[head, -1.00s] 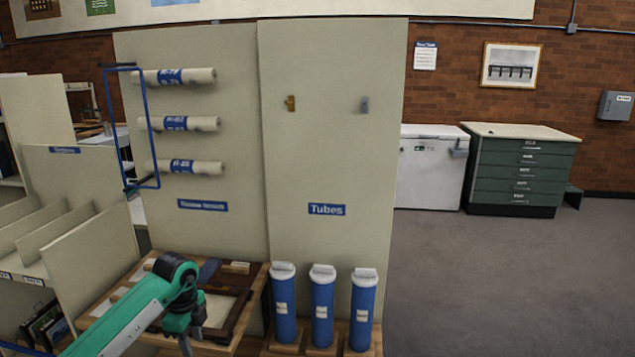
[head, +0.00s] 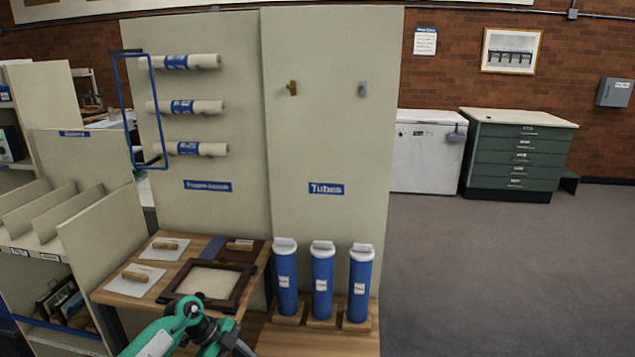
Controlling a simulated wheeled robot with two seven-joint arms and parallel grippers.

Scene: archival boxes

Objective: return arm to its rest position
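My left arm, green and white, comes in at the bottom edge, left of centre. Its wrist and gripper (head: 236,345) are low in the head view, in front of the wooden table's near edge and left of the blue tubes. The fingertips are small and partly cut off by the frame, so I cannot tell whether they are open or shut. No held object shows. My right gripper is not in view.
The wooden table (head: 118,290) holds a dark framed tray (head: 212,283) and sheets with small wooden blocks. Several blue tubes (head: 322,282) stand upright in wooden bases before the tall panel (head: 330,130). The grey floor (head: 490,270) at right is clear.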

